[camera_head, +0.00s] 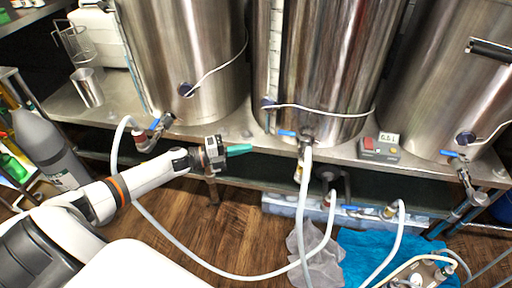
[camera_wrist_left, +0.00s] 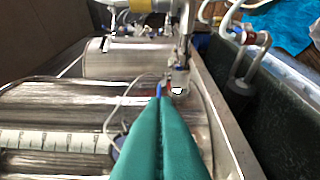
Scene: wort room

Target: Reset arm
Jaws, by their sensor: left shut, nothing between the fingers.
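My left arm comes in from the left in the head view, and my left gripper (camera_head: 238,150) is in front of the middle steel kettle (camera_head: 325,60), near the front edge of the bench. Its green fingers are together with nothing between them. In the left wrist view the closed green fingers (camera_wrist_left: 165,110) point towards a valve with a blue handle. They hide part of the hardware behind them, and I cannot tell whether they touch anything. My right gripper is not in either view.
The left kettle (camera_head: 190,55) and right kettle (camera_head: 455,80) stand on the steel bench. A control box (camera_head: 379,148) sits between the middle and right kettles. Pale hoses hang from the valves to the floor. A blue cloth (camera_head: 365,255) lies below. A grey gas cylinder (camera_head: 45,140) stands left.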

